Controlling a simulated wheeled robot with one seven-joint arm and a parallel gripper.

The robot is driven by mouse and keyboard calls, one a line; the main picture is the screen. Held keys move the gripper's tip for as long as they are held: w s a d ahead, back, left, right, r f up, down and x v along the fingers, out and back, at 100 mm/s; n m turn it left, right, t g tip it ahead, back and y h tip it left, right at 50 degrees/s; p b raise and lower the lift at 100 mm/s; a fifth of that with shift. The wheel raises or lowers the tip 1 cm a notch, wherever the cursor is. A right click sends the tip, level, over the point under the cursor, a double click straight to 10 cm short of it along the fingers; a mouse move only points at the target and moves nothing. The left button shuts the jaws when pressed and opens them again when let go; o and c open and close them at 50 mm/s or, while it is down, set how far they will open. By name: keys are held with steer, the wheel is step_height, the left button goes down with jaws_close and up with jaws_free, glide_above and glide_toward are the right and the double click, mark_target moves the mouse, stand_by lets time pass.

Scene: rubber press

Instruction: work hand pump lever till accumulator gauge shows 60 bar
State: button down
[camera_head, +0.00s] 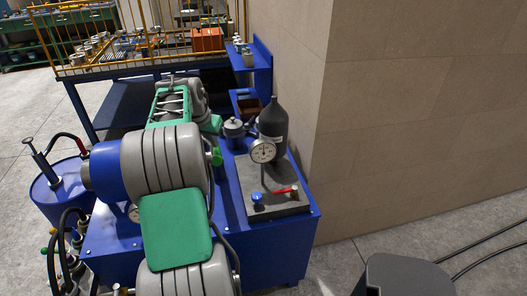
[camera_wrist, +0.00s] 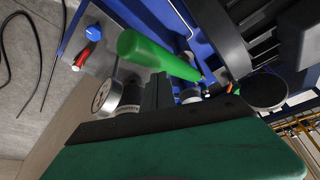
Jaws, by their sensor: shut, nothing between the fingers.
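The accumulator (camera_head: 272,127) is a dark bottle at the back of the blue power unit. Its round white gauge (camera_head: 263,151) faces me; the needle is too small to read. The gauge also shows in the wrist view (camera_wrist: 102,96). A bright green grip (camera_wrist: 150,51), apparently the hand pump lever's, crosses the wrist view just beyond my fingers; its lower end runs behind them toward the blue unit. A green end (camera_head: 216,157) shows beside my arm in the head view. My gripper (camera_wrist: 158,78) is shut and empty, close to the grip; contact cannot be told.
A red-handled valve (camera_head: 286,190) and blue knob (camera_head: 257,198) sit on the grey block (camera_head: 270,209) in front of the gauge. A tan wall (camera_head: 400,110) stands right. A blue drum (camera_head: 62,190) with a T-handle stands left. A yellow-railed bench (camera_head: 110,70) is behind.

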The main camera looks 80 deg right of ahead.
steer(key=shift+f+b, duration=4)
steer(key=shift+f, duration=2.05)
step_height(320, 180, up, 12)
steer(key=p, duration=0.8)
steer(key=shift+r, duration=0.1)
step_height(320, 180, up, 7)
steer(key=p, duration=0.5)
steer(key=shift+p, duration=0.3)
